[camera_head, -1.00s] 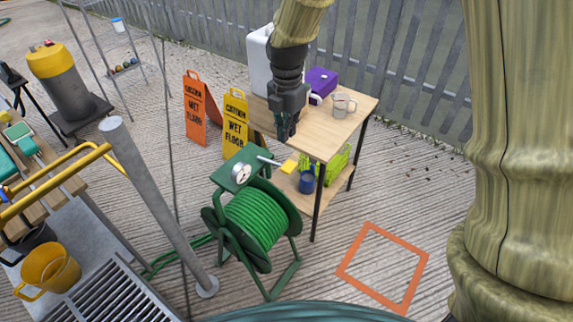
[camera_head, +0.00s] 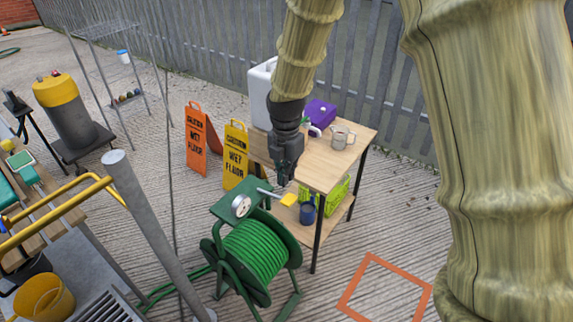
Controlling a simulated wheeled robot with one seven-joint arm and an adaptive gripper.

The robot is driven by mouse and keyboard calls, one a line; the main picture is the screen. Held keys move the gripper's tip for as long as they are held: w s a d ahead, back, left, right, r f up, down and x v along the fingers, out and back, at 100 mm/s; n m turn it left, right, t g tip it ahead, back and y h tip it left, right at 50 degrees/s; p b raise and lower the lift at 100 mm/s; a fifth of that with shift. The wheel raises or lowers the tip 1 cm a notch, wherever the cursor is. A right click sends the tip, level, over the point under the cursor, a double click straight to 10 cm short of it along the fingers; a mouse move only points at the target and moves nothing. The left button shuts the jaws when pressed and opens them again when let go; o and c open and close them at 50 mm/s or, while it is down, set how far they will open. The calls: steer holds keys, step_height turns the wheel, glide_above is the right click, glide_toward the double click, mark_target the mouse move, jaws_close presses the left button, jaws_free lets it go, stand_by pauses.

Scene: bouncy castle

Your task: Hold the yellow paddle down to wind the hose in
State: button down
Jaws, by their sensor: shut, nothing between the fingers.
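The yellow paddle (camera_head: 288,200) sits at the end of a light rod that sticks out to the right from the top of the green hose reel (camera_head: 221,211). Green hose (camera_head: 257,249) is coiled on the reel's drum. A round white dial (camera_head: 241,206) faces out from the reel's top box. My gripper (camera_head: 284,183) is shut and empty, pointing down. Its tips appear just above the paddle in the picture; a small gap seems to show, but I cannot tell the depth between them.
A wooden table (camera_head: 335,172) stands right behind the reel, with a glass mug (camera_head: 342,137) and a purple box (camera_head: 320,113). A blue cup (camera_head: 307,212) and a green crate (camera_head: 336,194) are on its lower shelf. A grey post (camera_head: 155,230) stands left of the reel.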

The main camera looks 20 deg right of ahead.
mark_target(286, 202)
steer(key=shift+f+p, duration=0.85)
steer(key=shift+f, duration=3.4)
steer(key=shift+w+f, duration=0.1)
